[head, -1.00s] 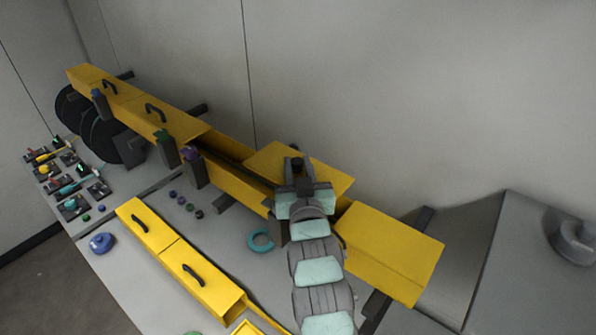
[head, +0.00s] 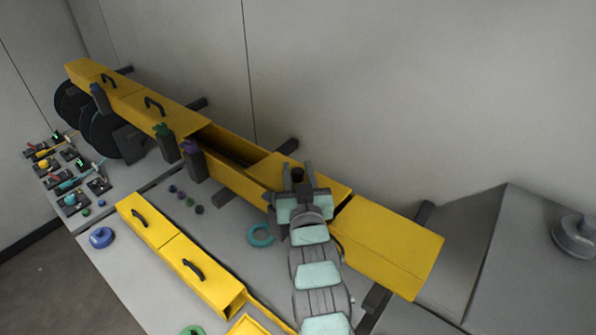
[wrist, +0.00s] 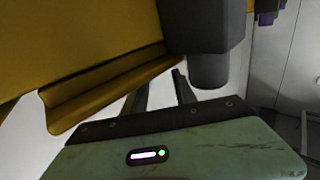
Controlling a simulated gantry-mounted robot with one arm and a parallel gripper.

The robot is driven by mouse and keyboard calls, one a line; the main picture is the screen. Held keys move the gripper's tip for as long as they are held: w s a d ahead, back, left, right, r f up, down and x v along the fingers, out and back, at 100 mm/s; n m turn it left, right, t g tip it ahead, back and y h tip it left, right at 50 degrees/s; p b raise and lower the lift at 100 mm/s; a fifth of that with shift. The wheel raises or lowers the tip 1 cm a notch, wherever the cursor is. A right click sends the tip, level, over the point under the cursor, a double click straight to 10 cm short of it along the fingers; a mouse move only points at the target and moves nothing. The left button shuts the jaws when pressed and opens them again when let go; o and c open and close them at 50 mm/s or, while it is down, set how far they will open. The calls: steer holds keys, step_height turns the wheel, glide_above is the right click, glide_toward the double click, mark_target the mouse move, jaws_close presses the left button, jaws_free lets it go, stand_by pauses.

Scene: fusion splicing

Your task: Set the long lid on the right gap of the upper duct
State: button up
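The yellow upper duct (head: 225,178) runs along the wall, with an open stretch left of my arm. The long lid (head: 328,178) is a yellow panel over the right gap, between that open stretch and the covered right end (head: 390,245). My gripper (head: 300,193) is over the lid and appears shut on it, but the grip itself is hidden in the head view. The wrist view shows the finger bars (wrist: 160,92) reaching toward a yellow flanged piece (wrist: 105,85). I cannot tell whether the lid fully rests on the duct.
A teal ring (head: 261,235), a blue roll (head: 101,238) and several small round pieces lie nearby. Dark posts (head: 194,163) stand along the duct's front. Devices (head: 72,180) crowd the left end.

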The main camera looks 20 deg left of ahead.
steer(key=o, duration=0.3)
steer(key=shift+r+p, duration=0.6)
steer(key=shift+r, duration=0.05)
steer(key=shift+s+d, duration=0.25)
steer(key=shift+s, duration=0.05)
steer(key=p+v, duration=0.5)
steer(key=v, duration=0.6)
steer(key=shift+p, duration=0.3)
steer(key=shift+s, duration=0.15)
